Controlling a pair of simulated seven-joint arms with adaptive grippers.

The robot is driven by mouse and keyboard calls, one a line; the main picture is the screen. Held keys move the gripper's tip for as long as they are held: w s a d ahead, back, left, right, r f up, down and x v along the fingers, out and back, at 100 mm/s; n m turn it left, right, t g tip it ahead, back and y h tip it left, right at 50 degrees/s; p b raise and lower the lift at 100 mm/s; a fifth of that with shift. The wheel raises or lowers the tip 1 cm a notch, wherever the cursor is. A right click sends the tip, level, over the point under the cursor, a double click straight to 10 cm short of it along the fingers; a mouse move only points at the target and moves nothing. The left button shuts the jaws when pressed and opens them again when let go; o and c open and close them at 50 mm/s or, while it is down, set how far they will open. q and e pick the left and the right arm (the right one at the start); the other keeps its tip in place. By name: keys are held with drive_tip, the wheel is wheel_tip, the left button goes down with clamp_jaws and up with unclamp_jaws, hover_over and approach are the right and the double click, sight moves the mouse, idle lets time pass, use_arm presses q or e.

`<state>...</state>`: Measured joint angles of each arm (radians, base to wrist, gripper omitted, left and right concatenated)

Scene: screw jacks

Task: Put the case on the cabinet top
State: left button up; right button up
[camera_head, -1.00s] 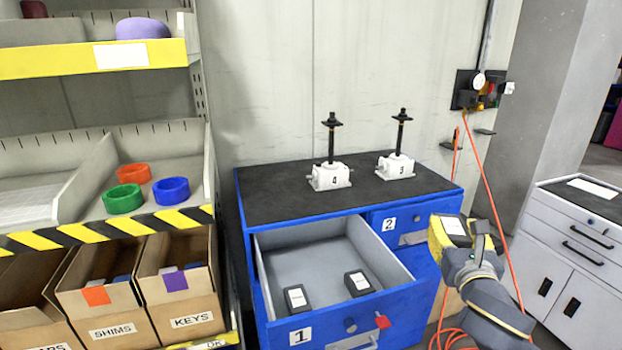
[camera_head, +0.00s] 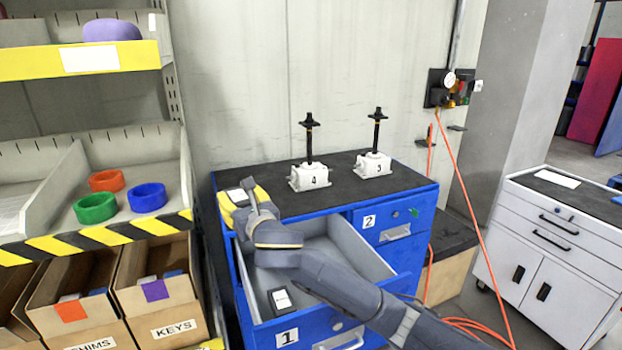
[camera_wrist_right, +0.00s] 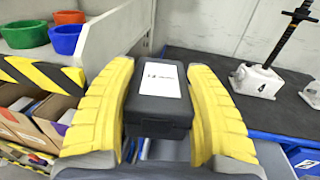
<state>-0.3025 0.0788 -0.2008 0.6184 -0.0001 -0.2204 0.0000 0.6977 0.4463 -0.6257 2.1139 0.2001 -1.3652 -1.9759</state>
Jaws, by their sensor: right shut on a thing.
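My right gripper (camera_head: 240,196) is shut on a black case (camera_wrist_right: 160,104) with a white label, its yellow fingers on both sides. In the head view, the held case (camera_head: 236,197) appears at the left front corner of the cabinet's black top (camera_head: 400,182). The wrist view shows the cabinet top (camera_wrist_right: 290,112) to the right of the case; I cannot tell whether they touch. A similar case (camera_head: 280,300) lies in the open drawer (camera_head: 365,258), marked 1. My right arm hides part of the drawer. My left gripper is not in view.
Two white screw jacks, marked 4 (camera_head: 309,177) and 3 (camera_head: 373,164), stand on the cabinet top. A grey cabinet (camera_head: 560,240) stands at right.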

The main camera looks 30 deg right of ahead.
drive_tip(key=w+d+r+h, duration=0.1)
drive_tip(key=w+d+r, duration=0.2)
drive_tip(key=w, duration=0.4)
drive_tip(key=w+d+r+m+h, duration=0.1)
drive_tip(key=w+d+r, duration=0.2)
drive_tip(key=w, duration=0.4)
drive_tip(key=w+d+r, duration=0.3)
drive_tip(key=w, duration=0.4)
drive_tip(key=shift+m, duration=0.3)
wheel_tip(320, 180, down, 19)
drive_tip(key=shift+s+d+f, duration=0.1)
drive_tip(key=shift+s+f, duration=0.05)
drive_tip(key=shift+f, duration=0.05)
drive_tip(key=shift+f, duration=0.65)
